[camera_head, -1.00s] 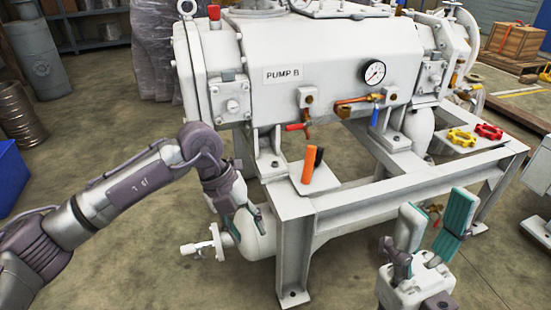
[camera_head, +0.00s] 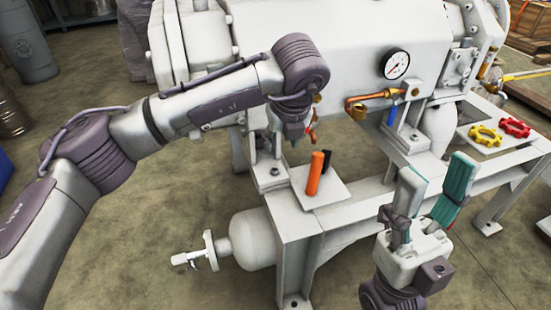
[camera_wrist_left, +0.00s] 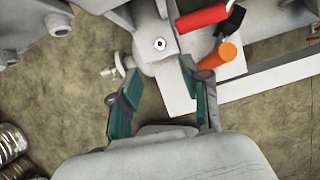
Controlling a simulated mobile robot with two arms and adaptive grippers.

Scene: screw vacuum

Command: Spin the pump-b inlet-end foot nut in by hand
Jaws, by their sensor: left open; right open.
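The pump, labelled PUMP B earlier, stands on a grey frame. Its inlet-end foot (camera_head: 270,180) is at the frame's near left corner, and a small pale fastener (camera_head: 274,171) shows on it. In the left wrist view a pale round fastener with a dark centre (camera_wrist_left: 160,44) sits on the foot, just beyond my fingertips. I cannot tell nut from stud. My left gripper (camera_head: 294,143) hangs above and beside the foot, its fingers mostly hidden in the head view. In the left wrist view my left gripper (camera_wrist_left: 161,73) is open and empty. My right gripper (camera_head: 446,178) is open and empty at the lower right.
An orange-handled tool (camera_head: 315,173) and a black item (camera_head: 327,160) are on a pale plate (camera_head: 336,192) beside the foot. A red-handled valve (camera_wrist_left: 203,19) is close to the left fingers.

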